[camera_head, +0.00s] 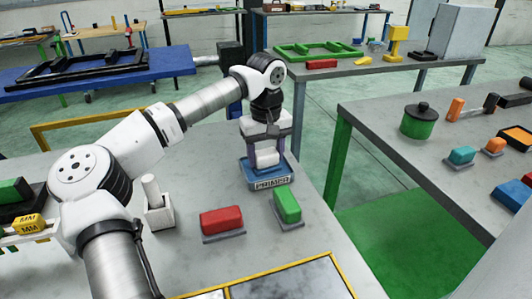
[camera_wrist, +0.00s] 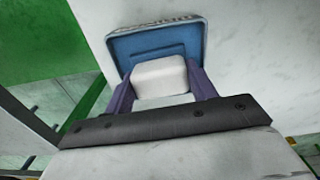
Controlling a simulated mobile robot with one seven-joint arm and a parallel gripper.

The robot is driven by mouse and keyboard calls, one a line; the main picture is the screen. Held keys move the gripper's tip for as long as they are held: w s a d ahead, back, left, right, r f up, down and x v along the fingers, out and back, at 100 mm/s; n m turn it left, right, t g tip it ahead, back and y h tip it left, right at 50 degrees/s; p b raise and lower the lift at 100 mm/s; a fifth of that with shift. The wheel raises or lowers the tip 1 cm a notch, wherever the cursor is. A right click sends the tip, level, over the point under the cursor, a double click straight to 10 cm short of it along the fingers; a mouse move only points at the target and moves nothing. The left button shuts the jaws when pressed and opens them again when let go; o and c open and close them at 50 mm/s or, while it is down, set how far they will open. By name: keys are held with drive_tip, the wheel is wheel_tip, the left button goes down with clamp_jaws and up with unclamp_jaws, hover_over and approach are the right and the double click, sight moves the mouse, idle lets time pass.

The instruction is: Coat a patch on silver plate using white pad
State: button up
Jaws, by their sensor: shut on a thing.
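The white pad (camera_head: 267,158) is a small block held between the purple fingers of my gripper (camera_head: 266,151). The wrist view shows the same pad (camera_wrist: 159,76) between the fingers, with my gripper (camera_wrist: 162,86) shut on it. The pad is in or just over a blue tray (camera_head: 268,181) with a white label that seems to read "PRIMER"; I cannot tell whether it touches the tray floor. The tray also fills the upper middle of the wrist view (camera_wrist: 150,42). A silver plate (camera_head: 290,283) with a yellow border lies at the bottom edge, partly cut off.
A red block (camera_head: 221,219) and a green block (camera_head: 287,205) rest on grey bases between the tray and the plate. A white holder (camera_head: 159,217) with an upright rod stands left of them. The right table (camera_head: 385,125) is separated by a gap.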

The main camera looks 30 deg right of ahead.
sight(266, 153)
drive_tip(key=shift+f, duration=0.1)
wheel_tip(266, 153, up, 7)
drive_tip(key=p, duration=0.6)
idle(0.7)
